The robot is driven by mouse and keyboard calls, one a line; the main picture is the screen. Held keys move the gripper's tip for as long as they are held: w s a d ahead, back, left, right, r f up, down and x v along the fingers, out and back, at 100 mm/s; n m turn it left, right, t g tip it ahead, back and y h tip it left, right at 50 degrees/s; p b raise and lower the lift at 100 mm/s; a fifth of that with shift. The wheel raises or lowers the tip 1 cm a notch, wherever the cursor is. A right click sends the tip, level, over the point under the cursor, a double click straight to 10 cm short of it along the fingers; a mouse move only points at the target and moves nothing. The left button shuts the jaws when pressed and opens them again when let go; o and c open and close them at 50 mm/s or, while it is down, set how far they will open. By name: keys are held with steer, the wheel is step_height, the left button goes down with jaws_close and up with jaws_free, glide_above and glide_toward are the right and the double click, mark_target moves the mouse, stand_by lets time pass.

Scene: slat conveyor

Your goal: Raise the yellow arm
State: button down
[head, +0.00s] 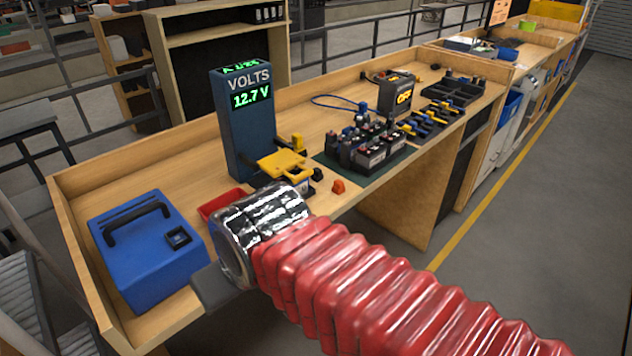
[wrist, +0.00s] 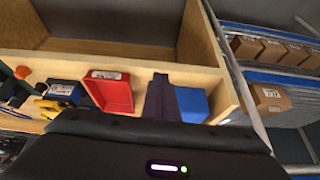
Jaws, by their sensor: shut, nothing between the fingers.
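The yellow arm (head: 283,163) sticks out from the front of the tall dark blue meter (head: 240,122), whose screen reads VOLTS 12.7 V. A small battery sits under or beside the arm, partly hidden. A yellow part that looks like the arm (wrist: 60,106) also shows at the left in the wrist view, beside a dark blue box. My gripper (wrist: 160,88) is shut and empty, its dark fingers between a red tray and a blue object. In the head view my wrist hides most of it; it is in front of the meter, apart from the yellow arm.
A red tray (head: 222,204) lies by the meter, partly hidden by my wrist. A blue case (head: 150,250) stands at the bench's near left end. Several batteries (head: 370,143) stand on a green mat to the right. An orange piece (head: 338,186) lies near the front edge.

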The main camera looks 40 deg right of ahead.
steer(key=w+d+f+m+t+y, duration=0.15)
steer(key=w+d+m, duration=0.4)
steer(key=m, duration=0.55)
steer(key=w+d+m+t+y, duration=0.1)
steer(key=w+d+m+y, duration=0.25)
steer(key=d+m, duration=0.45)
steer(key=s+d+f+m+t+h, duration=0.1)
steer(key=d+m+t+h, duration=0.1)
steer(key=d+m, duration=0.6)
steer(key=s+d+f+m+t+h, duration=0.1)
steer(key=d+m+t+h, duration=0.1)
steer(key=d+m, duration=0.6)
steer(key=shift+s+d+m+h, duration=0.3)
steer(key=shift+s+d+h, duration=0.1)
steer(key=shift+d, duration=0.75)
steer(key=shift+w, duration=0.1)
